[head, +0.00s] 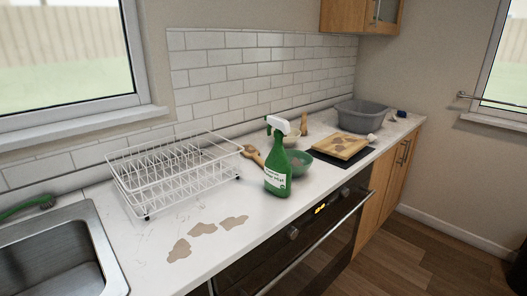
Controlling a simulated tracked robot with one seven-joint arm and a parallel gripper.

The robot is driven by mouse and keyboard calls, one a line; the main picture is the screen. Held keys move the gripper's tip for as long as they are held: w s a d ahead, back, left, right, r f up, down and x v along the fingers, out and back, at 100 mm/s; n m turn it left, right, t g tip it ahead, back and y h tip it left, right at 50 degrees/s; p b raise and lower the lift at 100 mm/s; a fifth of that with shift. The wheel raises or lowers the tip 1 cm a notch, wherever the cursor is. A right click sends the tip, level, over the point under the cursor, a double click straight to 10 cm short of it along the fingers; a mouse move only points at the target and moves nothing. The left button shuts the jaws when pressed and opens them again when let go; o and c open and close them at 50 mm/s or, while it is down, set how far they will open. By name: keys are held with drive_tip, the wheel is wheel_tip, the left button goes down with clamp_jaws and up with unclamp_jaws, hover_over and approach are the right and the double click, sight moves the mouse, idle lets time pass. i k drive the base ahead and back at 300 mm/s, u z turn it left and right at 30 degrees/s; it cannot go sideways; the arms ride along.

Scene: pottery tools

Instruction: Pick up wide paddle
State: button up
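A wooden paddle-like tool (252,153) lies on the white worktop between the dish rack and the green spray bottle. The spray bottle (277,165) hides part of it. I cannot tell for certain that it is the wide paddle. Another small wooden piece (304,123) stands behind the bowls, its shape too small to tell. My gripper is not in view.
A white wire dish rack (172,172) stands left of the bottle. A green bowl (298,162), a pale bowl (291,138), a wooden board (341,146) and a grey basin (362,116) stand to the right. The sink (62,250) is at left. Brown patches (202,229) mark the bare front worktop.

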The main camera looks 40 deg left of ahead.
sight(249, 153)
drive_tip(key=u, duration=0.4)
drive_tip(key=i, duration=0.95)
drive_tip(key=u, duration=0.8)
drive_tip(key=i, duration=0.5)
drive_tip(key=u, duration=0.3)
drive_tip(key=k, duration=0.9)
drive_tip(key=u, duration=0.2)
drive_tip(key=i, duration=0.9)
drive_tip(key=z, duration=0.1)
